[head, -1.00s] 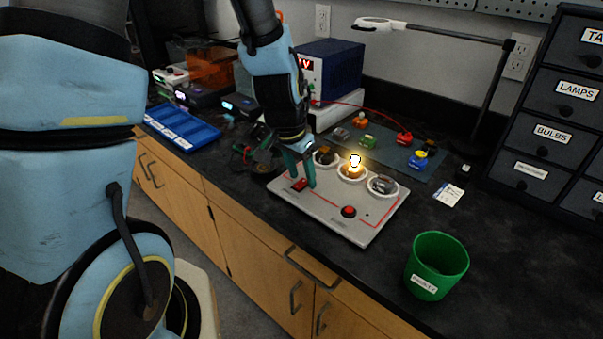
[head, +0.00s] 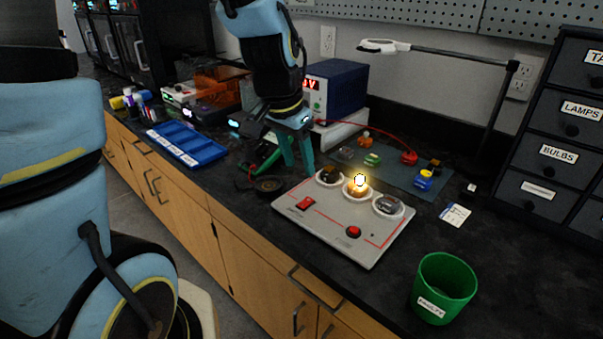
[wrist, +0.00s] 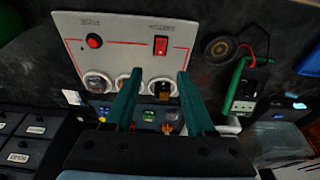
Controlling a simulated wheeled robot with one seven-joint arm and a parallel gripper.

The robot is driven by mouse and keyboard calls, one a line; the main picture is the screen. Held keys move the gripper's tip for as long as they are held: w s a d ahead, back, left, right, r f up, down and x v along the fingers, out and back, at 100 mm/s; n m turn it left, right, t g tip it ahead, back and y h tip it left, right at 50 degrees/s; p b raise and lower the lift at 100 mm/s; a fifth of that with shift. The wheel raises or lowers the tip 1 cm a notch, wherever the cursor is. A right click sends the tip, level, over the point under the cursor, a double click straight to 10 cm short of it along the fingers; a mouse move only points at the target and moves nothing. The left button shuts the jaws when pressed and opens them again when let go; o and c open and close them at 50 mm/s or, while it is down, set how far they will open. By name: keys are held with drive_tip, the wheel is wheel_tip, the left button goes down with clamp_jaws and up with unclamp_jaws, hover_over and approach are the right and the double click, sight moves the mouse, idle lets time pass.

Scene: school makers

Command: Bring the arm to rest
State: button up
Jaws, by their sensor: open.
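My gripper (head: 296,160) has two green fingers. They stand apart with nothing between them, above the back left edge of the grey circuit board (head: 338,237). In the wrist view my gripper (wrist: 155,92) also shows spread fingers, with the board (wrist: 125,45) beyond them. The board carries a red rocker switch (head: 305,203), a red push button (head: 353,231) and a row of three round holders. The bulb (head: 360,181) in the middle holder glows yellow. My fingers are clear of the rocker switch.
A green bin (head: 443,288) stands at the front right. A blue tray (head: 187,144) lies at the left. A blue power supply (head: 335,88) stands behind the board. A lamp arm (head: 450,54) and labelled drawers (head: 560,120) are at the right. A mat (head: 395,163) holds small coloured parts.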

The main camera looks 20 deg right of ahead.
drive_tip(key=shift+a+r, duration=0.1)
drive_tip(key=shift+r, duration=0.25)
drive_tip(key=w+a+f+n+y+p, duration=0.1)
drive_tip(key=a+n, duration=1)
drive_tip(key=a, duration=1.2)
drive_tip(key=shift+w+a+y, duration=0.3)
drive_tip(key=shift+w+y, duration=0.25)
drive_tip(key=shift+y, duration=0.15)
